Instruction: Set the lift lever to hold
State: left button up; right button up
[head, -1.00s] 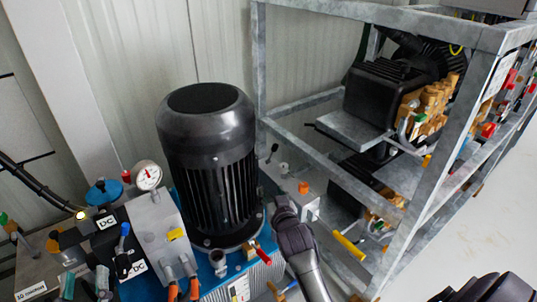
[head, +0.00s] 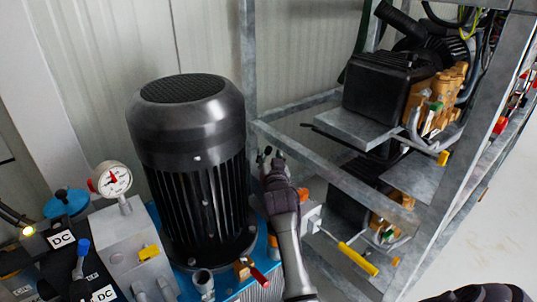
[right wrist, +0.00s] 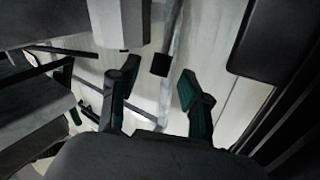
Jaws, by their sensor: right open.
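The lift lever is probably the small black-tipped lever (head: 267,151) behind the small valve block (head: 309,214), right of the big black motor (head: 190,150). My right gripper (head: 271,158) is at this lever, its fingers pointing away from me and covering most of it. In the right wrist view my right gripper (right wrist: 160,88) is open. A small black square knob (right wrist: 159,65) shows between and just beyond its fingertips, with no clear contact. I cannot tell which setting the lever is in. My left gripper is not in view.
The motor stands close left of my right arm. A galvanized frame (head: 335,172) with pumps rises close on the right. A pressure gauge (head: 115,179) stands at left.

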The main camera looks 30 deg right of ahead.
aim_at(269, 152)
jog(key=shift+b+x, duration=0.5)
jog(key=shift+x, duration=1.1)
jog(key=shift+c, duration=0.3)
grip_shut()
